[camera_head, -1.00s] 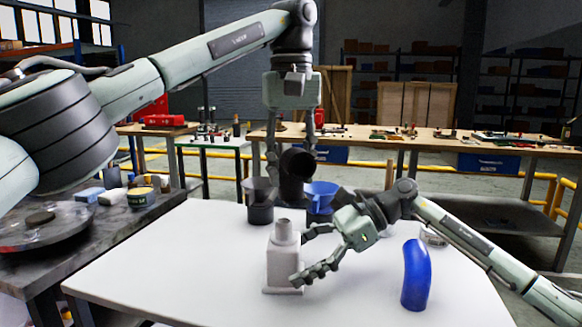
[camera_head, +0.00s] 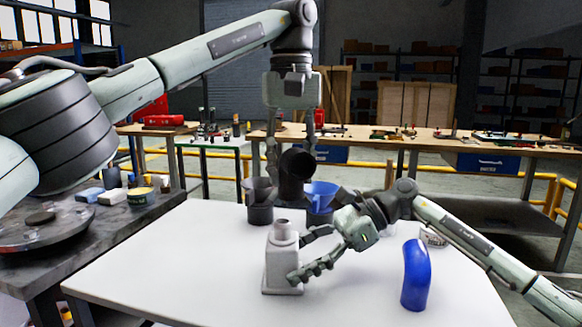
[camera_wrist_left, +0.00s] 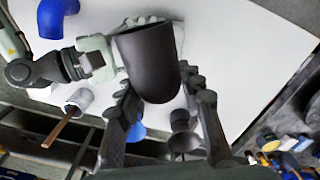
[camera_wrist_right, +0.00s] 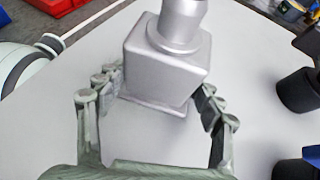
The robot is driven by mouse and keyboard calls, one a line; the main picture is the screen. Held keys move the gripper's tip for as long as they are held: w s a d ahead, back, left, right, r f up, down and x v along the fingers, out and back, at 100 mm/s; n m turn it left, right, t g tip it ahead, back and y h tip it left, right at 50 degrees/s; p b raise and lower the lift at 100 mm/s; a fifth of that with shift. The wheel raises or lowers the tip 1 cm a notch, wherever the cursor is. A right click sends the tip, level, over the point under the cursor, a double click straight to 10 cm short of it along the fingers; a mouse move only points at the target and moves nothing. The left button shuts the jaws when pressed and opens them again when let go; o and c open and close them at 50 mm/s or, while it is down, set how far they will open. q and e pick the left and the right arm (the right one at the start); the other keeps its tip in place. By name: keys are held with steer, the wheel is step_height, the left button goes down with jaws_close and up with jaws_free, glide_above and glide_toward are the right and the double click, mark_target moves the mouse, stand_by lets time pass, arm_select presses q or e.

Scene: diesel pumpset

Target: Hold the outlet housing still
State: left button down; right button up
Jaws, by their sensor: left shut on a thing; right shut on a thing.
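The outlet housing (camera_head: 282,262), a silver-grey box with a flange base and a short round neck, stands upright on the white table (camera_head: 190,250). My right gripper (camera_head: 300,257) is shut on its body from the right side. In the right wrist view, the fingers (camera_wrist_right: 162,95) lie on either side of the housing (camera_wrist_right: 165,72), and its neck top is cut off by the frame. My left gripper (camera_head: 294,148) is shut on a black pipe elbow (camera_head: 297,165) and holds it behind the housing, apart from it. The elbow (camera_wrist_left: 150,62) also fills the middle of the left wrist view.
A blue elbow (camera_head: 415,275) stands at the table's right. A dark cup (camera_head: 260,213) and a blue funnel (camera_head: 320,193) stand near the back edge, close to the black elbow. A dark side table (camera_head: 50,245) is at the left. The table's front left is clear.

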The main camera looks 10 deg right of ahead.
mark_target(282, 221)
stand_by(0.4)
arm_select(q)
steer(key=shift+a+f+n, duration=0.4)
steer(key=shift+f+n, duration=0.3)
steer(key=shift+f, duration=0.15)
steer(key=shift+a+f+n, duration=0.35)
steer(key=shift+f+n, duration=0.35)
steer(key=shift+f, duration=0.1)
steer(key=shift+f, duration=2.2)
steer(key=c, duration=0.9)
jaws_free()
steer(key=shift+r, duration=0.1)
step_height(282, 221, up, 12)
